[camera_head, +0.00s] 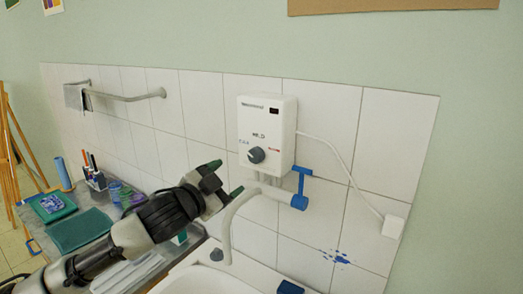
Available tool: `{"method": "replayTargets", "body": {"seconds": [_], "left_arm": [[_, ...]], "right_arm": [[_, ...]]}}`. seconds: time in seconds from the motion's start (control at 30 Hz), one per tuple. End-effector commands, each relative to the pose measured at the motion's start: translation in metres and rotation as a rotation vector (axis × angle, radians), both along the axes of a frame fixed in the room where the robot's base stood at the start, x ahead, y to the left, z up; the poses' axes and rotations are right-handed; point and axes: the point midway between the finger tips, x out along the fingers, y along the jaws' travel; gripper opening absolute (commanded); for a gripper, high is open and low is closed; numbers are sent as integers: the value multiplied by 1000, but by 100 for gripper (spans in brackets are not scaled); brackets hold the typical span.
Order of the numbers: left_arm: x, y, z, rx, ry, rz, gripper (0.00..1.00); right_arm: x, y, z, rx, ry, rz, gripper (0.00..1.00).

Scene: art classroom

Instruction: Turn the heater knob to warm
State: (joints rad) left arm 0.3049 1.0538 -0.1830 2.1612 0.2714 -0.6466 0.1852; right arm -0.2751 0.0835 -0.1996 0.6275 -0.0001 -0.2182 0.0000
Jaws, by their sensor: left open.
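The heater (267,132) is a white box mounted on the tiled wall. Its dark round knob (256,155) is low on its front, with a small blue mark at its upper left and a small red mark at its right. A small dark display is near the box's top right. My left gripper (228,178) is open and empty, below and left of the knob and apart from it. Its fingertips show green. The knob's pointer is too small to read. My right gripper is not in view.
A grey spout (228,230) curves down over the white sink (215,281), beside my gripper. A blue valve handle (300,188) sits below the heater. A cable runs to a white wall box (393,226). Cups and brushes stand on the left counter.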

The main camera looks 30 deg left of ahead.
Motion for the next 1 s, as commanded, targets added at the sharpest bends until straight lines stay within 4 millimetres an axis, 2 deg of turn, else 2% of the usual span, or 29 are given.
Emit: {"method": "replayTargets", "body": {"seconds": [0.03, 0.17, 0.37, 0.5, 0.7, 1.0], "left_arm": [[1, 0, 9, 6, -14, -5, 70], [13, -1, 15, 4, -21, -6, 70], [50, -7, 16, 3, -20, -6, 70], [76, -10, 14, 5, -19, -5, 70], [100, -13, 11, 7, -17, -5, 70], [106, -15, 9, 10, -18, -7, 70]], "right_arm": [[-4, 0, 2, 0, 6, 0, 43], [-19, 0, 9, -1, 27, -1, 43], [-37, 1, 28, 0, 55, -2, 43], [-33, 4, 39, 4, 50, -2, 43], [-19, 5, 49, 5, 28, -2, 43], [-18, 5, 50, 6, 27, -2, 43]]}}
